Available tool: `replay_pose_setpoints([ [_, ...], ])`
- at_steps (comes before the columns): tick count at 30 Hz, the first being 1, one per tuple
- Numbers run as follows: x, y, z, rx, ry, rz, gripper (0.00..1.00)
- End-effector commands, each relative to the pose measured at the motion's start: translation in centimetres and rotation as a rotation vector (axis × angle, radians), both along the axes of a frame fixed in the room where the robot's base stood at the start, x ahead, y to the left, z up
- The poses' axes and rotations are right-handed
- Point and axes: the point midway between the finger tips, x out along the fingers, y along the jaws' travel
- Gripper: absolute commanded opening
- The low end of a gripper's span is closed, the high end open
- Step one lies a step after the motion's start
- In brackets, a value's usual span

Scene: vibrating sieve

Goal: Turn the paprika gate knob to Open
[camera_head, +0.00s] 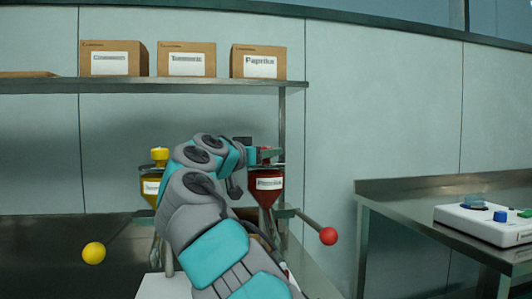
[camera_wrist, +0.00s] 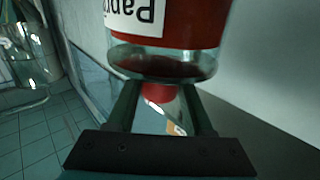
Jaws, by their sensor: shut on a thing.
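The paprika hopper (camera_head: 265,187) is a clear funnel of red powder with a white "Paprika" label, at mid-picture in the head view. In the wrist view the hopper (camera_wrist: 185,25) fills the top, its label upside down. A red knob (camera_wrist: 158,93) shows between the two fingers of my gripper (camera_wrist: 158,86), beside the hopper's clear rim. My gripper is shut on this knob. In the head view my arm reaches to the hopper's top, and the wrist hides much of the knob. No Open marking is legible.
A yellow-knobbed hopper (camera_head: 151,182) stands left, partly behind my arm. A rod with a red ball (camera_head: 328,236) sticks out at the front right; a yellow ball (camera_head: 94,253) is at left. Labelled boxes (camera_head: 186,59) sit on a shelf above. A steel table (camera_head: 400,205) stands right.

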Motion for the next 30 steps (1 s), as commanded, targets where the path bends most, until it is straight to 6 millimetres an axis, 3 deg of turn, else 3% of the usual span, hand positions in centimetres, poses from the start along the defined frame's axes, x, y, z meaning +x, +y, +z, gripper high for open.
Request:
replay_pose_setpoints([
  [1, 0.00, 0.01, 0.00, 0.000, 0.000, 0.000, 0.20],
  [6, 0.00, 0.01, -0.01, 0.000, 0.000, 0.000, 0.00],
  [19, -0.09, -0.08, -0.44, -0.001, 0.000, 0.051, 0.00],
  [30, -0.17, -0.11, -0.66, 0.005, -0.003, 0.276, 0.00],
])
